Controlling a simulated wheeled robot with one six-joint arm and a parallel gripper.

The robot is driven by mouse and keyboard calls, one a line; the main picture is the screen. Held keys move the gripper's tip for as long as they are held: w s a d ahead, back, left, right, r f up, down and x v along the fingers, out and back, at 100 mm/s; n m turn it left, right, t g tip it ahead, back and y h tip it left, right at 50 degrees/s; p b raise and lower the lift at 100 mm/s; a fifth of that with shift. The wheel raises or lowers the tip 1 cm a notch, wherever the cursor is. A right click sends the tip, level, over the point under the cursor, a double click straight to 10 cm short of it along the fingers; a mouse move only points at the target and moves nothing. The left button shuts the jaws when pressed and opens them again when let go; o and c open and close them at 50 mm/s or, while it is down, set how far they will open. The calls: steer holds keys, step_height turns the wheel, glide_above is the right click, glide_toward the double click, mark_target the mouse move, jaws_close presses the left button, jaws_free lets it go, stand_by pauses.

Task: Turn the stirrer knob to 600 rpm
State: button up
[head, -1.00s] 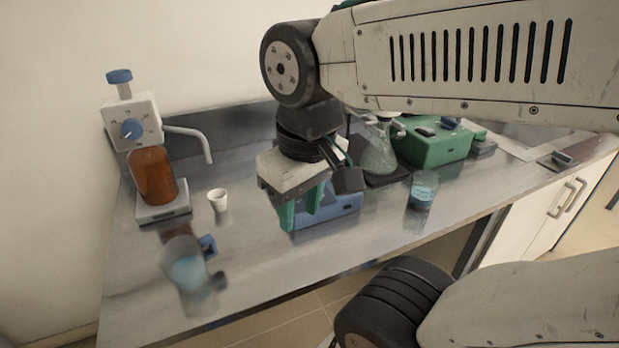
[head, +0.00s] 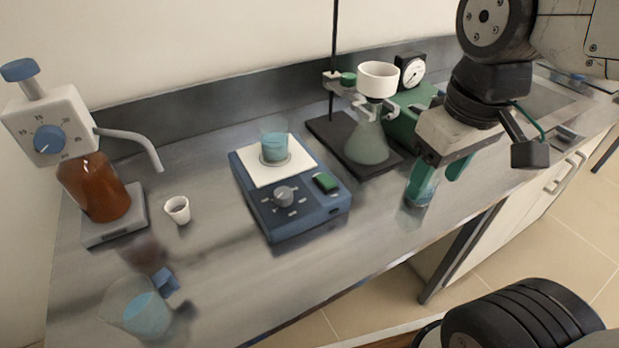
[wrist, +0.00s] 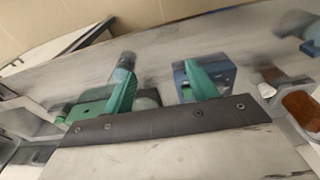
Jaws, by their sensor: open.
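The blue stirrer (head: 310,222) stands mid-bench in the head view with a white top plate and a beaker of blue liquid (head: 275,151) on it. Its grey stirrer knob (head: 285,196) is on the sloped front panel, ringed by small pale marks too small to read. I cannot tell the knob's setting. My gripper (head: 441,182) is open and empty, to the right of the stirrer and apart from it. Its green fingers point down in front of another beaker. In the wrist view, the blurred blue stirrer (wrist: 222,78) shows beyond the finger on the right.
A flask with a white funnel (head: 378,80) stands on a dark stand base right of the stirrer. A white cup (head: 177,210), a brown-bottle dispenser (head: 93,190) and a jug of blue liquid (head: 145,312) are at left. Bench before the stirrer is clear.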

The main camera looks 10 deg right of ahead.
steer(key=w+a+f+n, duration=0.1)
steer(key=w+a+n, duration=0.6)
steer(key=w+n, duration=0.35)
steer(key=n+g, duration=0.1)
steer(key=n, duration=1.3)
glide_above(283, 192)
step_height(283, 192, down, 7)
steer(key=shift+r, duration=0.1)
steer(key=shift+f+n, duration=0.35)
steer(key=shift+f, duration=0.05)
step_height(283, 192, down, 7)
steer(key=shift+f, duration=0.1)
steer(key=c, duration=1)
